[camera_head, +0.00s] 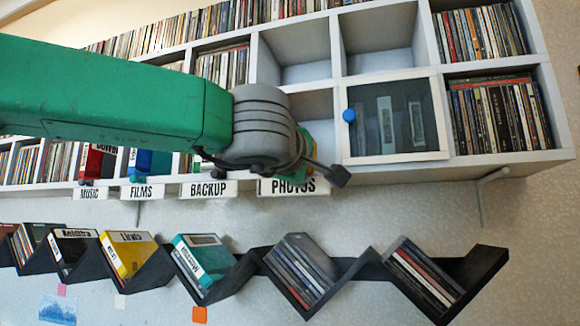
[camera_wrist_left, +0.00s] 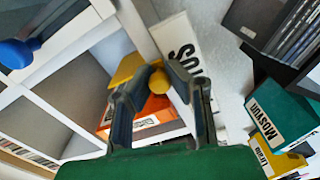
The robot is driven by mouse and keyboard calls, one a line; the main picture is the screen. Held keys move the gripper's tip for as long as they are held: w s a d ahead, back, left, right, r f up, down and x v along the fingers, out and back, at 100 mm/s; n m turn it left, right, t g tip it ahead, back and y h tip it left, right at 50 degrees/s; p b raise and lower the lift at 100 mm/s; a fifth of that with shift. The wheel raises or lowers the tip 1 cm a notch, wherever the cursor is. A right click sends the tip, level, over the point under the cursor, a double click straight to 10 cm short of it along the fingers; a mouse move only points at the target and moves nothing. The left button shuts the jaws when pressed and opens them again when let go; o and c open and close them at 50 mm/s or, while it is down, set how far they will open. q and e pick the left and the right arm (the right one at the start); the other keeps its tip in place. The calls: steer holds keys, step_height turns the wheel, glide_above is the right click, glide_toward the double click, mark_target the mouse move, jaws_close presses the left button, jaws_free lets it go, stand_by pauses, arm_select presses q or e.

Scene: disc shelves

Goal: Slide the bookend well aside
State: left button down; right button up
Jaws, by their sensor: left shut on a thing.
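The bookend (camera_wrist_left: 127,70) shows in the left wrist view as a yellow plate with a round yellow knob (camera_wrist_left: 159,82). My left gripper (camera_wrist_left: 163,78) has its two dark fingers closed on that knob. In the head view my left gripper (camera_head: 318,168) is at the shelf front, just above the PHOTOS label (camera_head: 293,186). My arm and gripper hide most of the bookend there; a small yellow patch shows beside the fingers. An orange case (camera_wrist_left: 150,112) with a white label stands behind the fingers in the left wrist view. My right gripper is in neither view.
A glass door (camera_head: 393,120) with a blue knob (camera_head: 348,115) closes the compartment right of the gripper. Red (camera_head: 97,163) and blue (camera_head: 150,163) cases stand on the shelf to the left. A black zigzag rack (camera_head: 355,268) with discs and cases hangs below.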

arm_select(q)
steer(key=shift+s+d+f, duration=0.2)
steer(key=shift+d, duration=0.45)
steer(key=c, duration=1.5)
jaws_free()
steer(key=shift+o, duration=0.2)
steer(key=shift+w+a, duration=0.1)
steer(key=shift+a, duration=0.05)
steer(key=shift+s+a+r, duration=0.1)
steer(key=shift+s, duration=0.15)
steer(key=v, duration=1.1)
steer(key=shift+s, duration=0.15)
